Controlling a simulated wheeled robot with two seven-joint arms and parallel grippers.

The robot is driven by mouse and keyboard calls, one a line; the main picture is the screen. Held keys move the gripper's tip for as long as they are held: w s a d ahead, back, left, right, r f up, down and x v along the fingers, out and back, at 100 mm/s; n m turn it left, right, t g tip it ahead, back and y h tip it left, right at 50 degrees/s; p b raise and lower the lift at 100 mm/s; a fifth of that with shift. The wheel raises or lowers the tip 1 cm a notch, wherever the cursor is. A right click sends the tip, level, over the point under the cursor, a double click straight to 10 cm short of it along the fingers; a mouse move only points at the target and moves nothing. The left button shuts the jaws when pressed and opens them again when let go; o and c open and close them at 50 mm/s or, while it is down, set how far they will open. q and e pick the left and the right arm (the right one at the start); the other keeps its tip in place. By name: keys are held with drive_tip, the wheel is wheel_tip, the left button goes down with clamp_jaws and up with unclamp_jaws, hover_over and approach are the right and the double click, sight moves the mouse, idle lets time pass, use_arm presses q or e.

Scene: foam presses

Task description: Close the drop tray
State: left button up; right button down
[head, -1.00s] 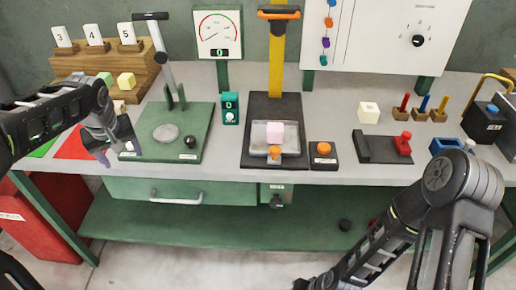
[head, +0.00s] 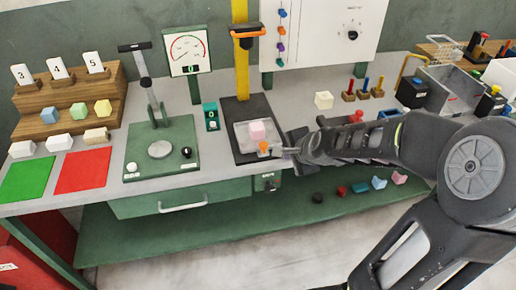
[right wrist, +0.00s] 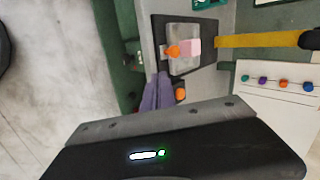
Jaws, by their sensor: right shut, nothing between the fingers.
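The drop tray (head: 242,138) is a pale, see-through tray with an orange knob (head: 263,149) on its front. It lies on the black base of the yellow-post press, and a pink cube (head: 257,129) rests on it. In the right wrist view the tray (right wrist: 182,66), knob (right wrist: 172,52) and cube (right wrist: 193,43) show above the fingers. My right gripper (head: 289,151) is shut and empty, just right of the knob. Its fingers (right wrist: 158,93) point toward the tray; whether they touch the knob I cannot tell. My left gripper is out of view.
The yellow post (head: 240,60) with its orange-handled head (head: 247,31) rises behind the tray. An orange button (right wrist: 180,94) sits beside my right fingers. The green lever press (head: 162,146) stands left. A drawer handle (head: 183,207) juts below the bench edge.

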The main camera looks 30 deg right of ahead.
drive_tip(key=shift+a, duration=0.1)
drive_tip(key=w+r+b+x, duration=0.2)
drive_tip(key=b+x, duration=0.3)
drive_tip(key=x, duration=0.8)
drive_tip(key=shift+d+b, duration=0.3)
drive_tip(key=shift+w+f, duration=0.1)
